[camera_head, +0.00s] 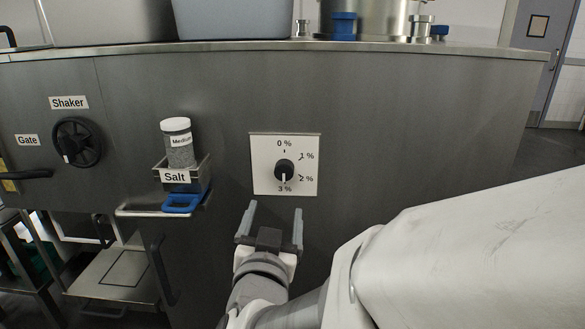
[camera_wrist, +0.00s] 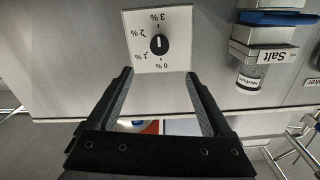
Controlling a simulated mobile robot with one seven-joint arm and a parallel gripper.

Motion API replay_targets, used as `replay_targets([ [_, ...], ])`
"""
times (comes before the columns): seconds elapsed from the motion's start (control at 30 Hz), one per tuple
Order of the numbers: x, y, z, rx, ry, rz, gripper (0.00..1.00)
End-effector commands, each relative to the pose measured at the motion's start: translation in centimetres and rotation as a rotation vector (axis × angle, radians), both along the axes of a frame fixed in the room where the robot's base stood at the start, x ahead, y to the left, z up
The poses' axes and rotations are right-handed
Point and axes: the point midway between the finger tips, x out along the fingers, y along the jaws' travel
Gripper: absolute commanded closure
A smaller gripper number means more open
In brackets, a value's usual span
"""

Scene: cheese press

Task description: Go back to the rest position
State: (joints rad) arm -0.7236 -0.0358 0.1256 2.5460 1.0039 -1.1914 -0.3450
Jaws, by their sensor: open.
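My gripper (camera_head: 272,222) is open and empty, its two fingers spread apart in front of the steel panel. It is just below the square white dial plate (camera_head: 260,150) marked 0 % to 3 %. The black knob (camera_head: 284,170) on the plate has its white mark toward 3 %. In the wrist view the picture is upside down; the knob (camera_wrist: 159,44) is beyond the open fingers (camera_wrist: 159,85), with a gap between them. Nothing is held.
A salt jar (camera_head: 178,145) labelled Medium stands in a holder marked Salt, left of the dial. A blue handle (camera_head: 183,203) and a steel bar lie under it. A Shaker knob (camera_head: 77,142) is further left. Pots and bins (camera_head: 247,18) stand on the top ledge.

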Motion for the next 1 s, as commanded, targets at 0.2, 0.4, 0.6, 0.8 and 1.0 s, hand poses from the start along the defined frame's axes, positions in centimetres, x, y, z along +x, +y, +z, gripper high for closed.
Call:
replay_targets([
  [0.2, 0.8, 0.0, 0.3, 0.041, 0.057, 0.072, 0.16],
  [0.4, 1.2, -0.2, 0.6, 0.077, 0.193, 0.217, 0.16],
  [0.6, -0.3, -1.7, 0.2, 0.056, 0.353, 0.324, 0.16],
  [0.8, -3.4, -4.9, -0.9, -0.005, 0.542, 0.361, 0.16],
  [1.0, -7.9, -9.9, -2.6, -0.072, 0.76, 0.315, 0.16],
])
